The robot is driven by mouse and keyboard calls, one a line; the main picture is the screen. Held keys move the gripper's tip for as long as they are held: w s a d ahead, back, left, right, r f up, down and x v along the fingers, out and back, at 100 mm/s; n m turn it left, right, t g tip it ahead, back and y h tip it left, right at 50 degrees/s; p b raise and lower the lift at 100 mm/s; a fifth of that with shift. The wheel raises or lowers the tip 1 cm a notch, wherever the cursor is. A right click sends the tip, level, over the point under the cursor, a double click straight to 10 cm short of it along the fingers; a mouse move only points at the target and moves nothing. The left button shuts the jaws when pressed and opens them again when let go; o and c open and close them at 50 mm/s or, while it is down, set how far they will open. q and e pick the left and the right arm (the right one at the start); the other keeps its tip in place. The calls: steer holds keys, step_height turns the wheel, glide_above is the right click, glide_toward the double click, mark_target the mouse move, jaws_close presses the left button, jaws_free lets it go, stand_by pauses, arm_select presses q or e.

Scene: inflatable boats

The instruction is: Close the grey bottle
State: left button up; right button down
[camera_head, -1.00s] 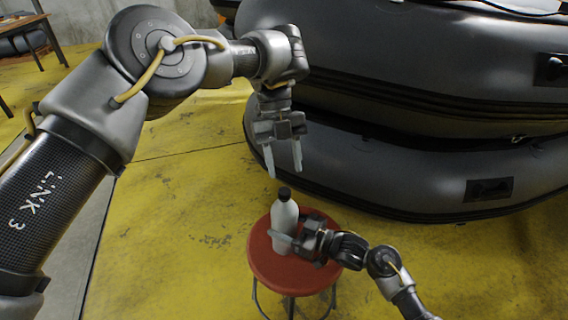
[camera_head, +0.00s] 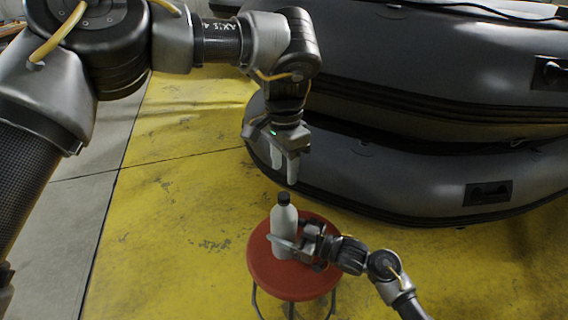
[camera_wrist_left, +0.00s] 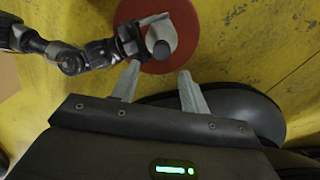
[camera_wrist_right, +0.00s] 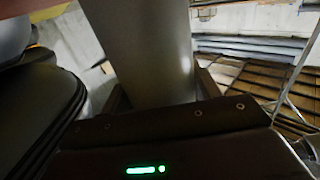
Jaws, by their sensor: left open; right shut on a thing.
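The grey bottle (camera_head: 284,226) stands upright on the red stool, with a black cap (camera_head: 284,198) at its top. My right gripper (camera_head: 286,243) is shut on the bottle's body from the right; the body fills the middle of the right wrist view (camera_wrist_right: 143,50). My left gripper (camera_head: 285,172) is open and empty, fingers pointing down, a little above the cap and apart from it. In the left wrist view the cap (camera_wrist_left: 161,49) shows beyond the open fingertips (camera_wrist_left: 159,76). I cannot tell whether the cap is fully screwed down.
The red stool (camera_head: 268,275) stands on the worn yellow floor (camera_head: 190,215). Dark grey inflatable boats (camera_head: 420,180) are stacked just behind and to the right, close to my left gripper. Open floor lies left of the stool.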

mark_target(284, 195)
arm_select(q)
steer(key=shift+w+n, duration=0.1)
steer(key=shift+n, duration=0.7)
steer(key=shift+f, duration=0.15)
steer(key=shift+f, duration=3.9)
